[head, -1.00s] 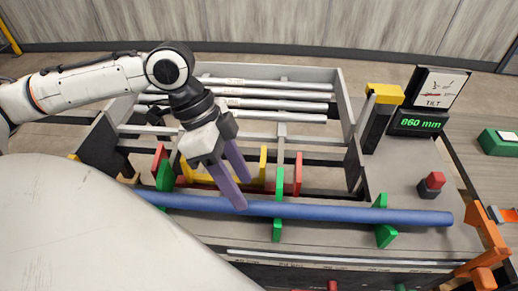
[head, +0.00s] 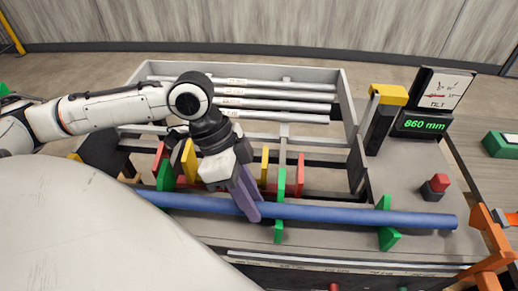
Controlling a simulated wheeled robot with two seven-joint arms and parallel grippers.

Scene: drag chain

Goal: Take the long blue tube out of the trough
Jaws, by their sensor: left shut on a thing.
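The long blue tube (head: 340,215) lies across the front of the bench in the head view, in line with several green supports (head: 386,225). Its right end is in the open past the last green support. Its left part passes behind my white body. My left gripper (head: 249,207) points down with its purple fingers at the tube, left of the middle green support, and is shut on the tube. The tube still looks level at the green supports; I cannot tell whether it is lifted off them. My right gripper is not in view.
Behind the tube stand red (head: 300,175) and yellow (head: 264,165) uprights. A grey rack (head: 345,108) holds several silver tubes. At right are a display reading 860 mm (head: 424,124), a red button (head: 439,182) and an orange frame (head: 492,240). Bare bench lies around the button.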

